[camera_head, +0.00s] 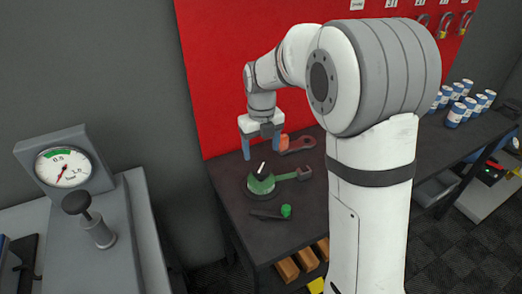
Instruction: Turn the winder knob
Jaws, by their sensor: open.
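A green round device (260,187) stands on the dark workbench. On its top is a black knob (260,171) with a white mark, which looks like the winder knob. My gripper (262,151) points down over the bench, with its two blue fingers spread apart and nothing seen between them. In the picture it is just above the knob; I cannot tell the exact gap in height or depth, or whether a finger touches it.
A green wrench (292,175) lies right of the device, and a red-orange tool (299,144) lies behind. A green-capped item (285,211) lies in front. A dial gauge (63,170) with a black-topped plunger (77,202) stands left. Several cans (456,114) stand far right.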

